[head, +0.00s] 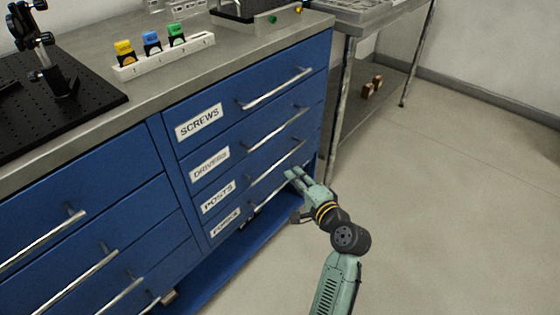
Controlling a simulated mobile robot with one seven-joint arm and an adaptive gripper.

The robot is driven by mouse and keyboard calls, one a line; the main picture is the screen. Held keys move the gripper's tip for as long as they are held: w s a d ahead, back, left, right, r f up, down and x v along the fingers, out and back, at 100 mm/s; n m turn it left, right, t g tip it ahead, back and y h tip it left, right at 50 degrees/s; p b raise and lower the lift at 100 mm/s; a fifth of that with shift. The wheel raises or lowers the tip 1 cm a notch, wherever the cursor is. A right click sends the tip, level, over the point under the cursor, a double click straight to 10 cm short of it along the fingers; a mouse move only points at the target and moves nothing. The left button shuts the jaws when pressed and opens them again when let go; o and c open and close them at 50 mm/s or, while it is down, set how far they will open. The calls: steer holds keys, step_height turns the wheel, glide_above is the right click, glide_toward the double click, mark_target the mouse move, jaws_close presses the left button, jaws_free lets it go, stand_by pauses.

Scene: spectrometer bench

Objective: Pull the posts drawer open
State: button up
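The posts drawer (238,190) is a blue drawer front, third from the top in the right-hand stack, with a white POSTS label. It looks shut, in line with the fronts above it. Its silver bar handle (278,163) slopes up to the right. My gripper (292,173) is at the right end of the stack, just below and in front of the right part of that handle. Its two green fingers show a narrow gap between them and look open, with nothing visible in them. Whether a finger touches the handle or the drawer front cannot be told.
The SCREWS (220,113) and DRIVERS drawers (232,150) are above, another labelled drawer (226,222) below, all with bar handles. More blue drawers (90,245) are at left. A metal cart (342,110) stands right of the bench. Floor (450,220) at right is clear.

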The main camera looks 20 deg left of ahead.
mark_target(280, 160)
steer(key=p+x, duration=0.1)
steer(key=x, duration=0.9)
steer(key=shift+w+a, duration=0.1)
steer(key=shift+c, duration=0.4)
jaws_close()
